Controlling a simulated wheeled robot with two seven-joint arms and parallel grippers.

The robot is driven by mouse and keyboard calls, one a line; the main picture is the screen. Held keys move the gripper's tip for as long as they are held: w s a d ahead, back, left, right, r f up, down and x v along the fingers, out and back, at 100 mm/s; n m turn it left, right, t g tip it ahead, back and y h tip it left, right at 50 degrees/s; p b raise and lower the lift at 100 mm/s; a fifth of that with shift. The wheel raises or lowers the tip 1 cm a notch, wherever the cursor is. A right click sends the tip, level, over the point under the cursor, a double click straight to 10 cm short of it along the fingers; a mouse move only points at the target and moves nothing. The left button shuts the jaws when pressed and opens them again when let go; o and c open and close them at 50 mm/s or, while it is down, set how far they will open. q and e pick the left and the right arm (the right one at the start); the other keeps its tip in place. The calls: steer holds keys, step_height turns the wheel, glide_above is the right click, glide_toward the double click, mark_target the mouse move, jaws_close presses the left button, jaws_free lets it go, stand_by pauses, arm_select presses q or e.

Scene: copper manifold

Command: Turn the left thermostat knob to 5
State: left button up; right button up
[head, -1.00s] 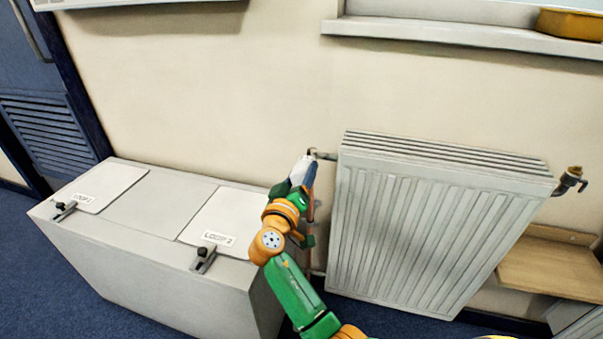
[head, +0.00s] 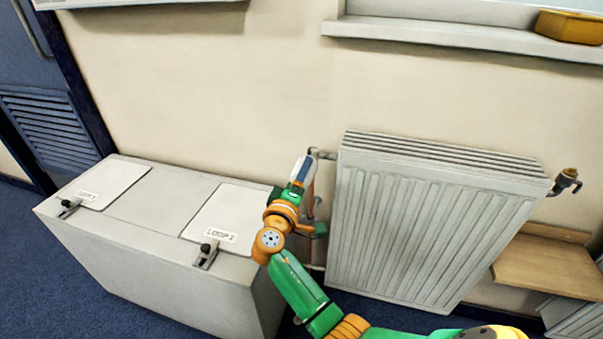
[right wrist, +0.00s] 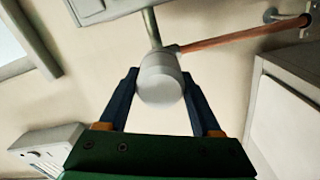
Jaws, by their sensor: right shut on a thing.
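The left thermostat knob (right wrist: 160,78) is a white cylinder in the right wrist view, on a valve where a grey pipe and a copper pipe meet. My right gripper (right wrist: 158,88) is shut on it, one blue finger on each side. No number can be read on the knob. In the head view my right gripper (head: 303,168) is at the upper left corner of the white radiator (head: 425,225) and hides most of the knob. My left gripper is not in view.
A pale cabinet (head: 150,265) with lids marked LOOP 1 and LOOP 2 stands left of my right arm. A windowsill (head: 450,45) with a yellow box (head: 570,26) is above the radiator. A wooden shelf (head: 545,270) stands beyond.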

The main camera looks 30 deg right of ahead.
stand_by(0.4)
steer(key=o, duration=1.4)
steer(key=v, duration=0.7)
